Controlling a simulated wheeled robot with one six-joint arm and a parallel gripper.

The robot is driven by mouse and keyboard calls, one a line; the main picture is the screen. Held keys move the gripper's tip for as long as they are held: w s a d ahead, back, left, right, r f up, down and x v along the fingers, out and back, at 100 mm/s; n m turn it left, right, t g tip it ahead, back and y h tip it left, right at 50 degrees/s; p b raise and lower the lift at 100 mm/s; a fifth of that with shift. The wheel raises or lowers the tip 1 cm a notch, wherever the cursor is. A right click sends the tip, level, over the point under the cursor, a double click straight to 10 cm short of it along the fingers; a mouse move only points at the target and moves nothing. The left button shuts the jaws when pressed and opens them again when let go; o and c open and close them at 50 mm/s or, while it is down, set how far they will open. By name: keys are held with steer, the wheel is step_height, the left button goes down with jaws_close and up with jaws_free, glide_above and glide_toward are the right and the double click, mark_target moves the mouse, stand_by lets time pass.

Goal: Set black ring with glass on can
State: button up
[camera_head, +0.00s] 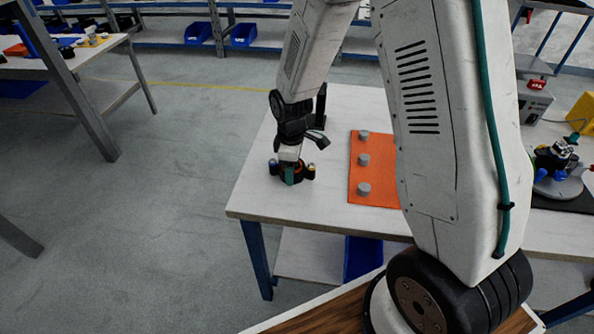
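My gripper (291,175) points down at the left part of the white table, low over its surface. Small dark parts with orange and teal bits cluster around its tip. I cannot tell fingers from objects there, nor whether anything is held. A black ring with glass cannot be made out. Several grey round pieces, possibly the cans, stand upright in a column on an orange mat (377,199) to the right of my gripper: a far one (364,135), a middle one (364,160) and a near one (364,189). My arm hides the mat's right side.
The white table (313,205) is bare between my gripper and the mat and along the front left edge. At the right stand a round grey base with a dark device (556,160) and a grey box (535,103). A blue bin (362,258) sits below the table.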

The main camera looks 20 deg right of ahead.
steer(key=shift+r, duration=3)
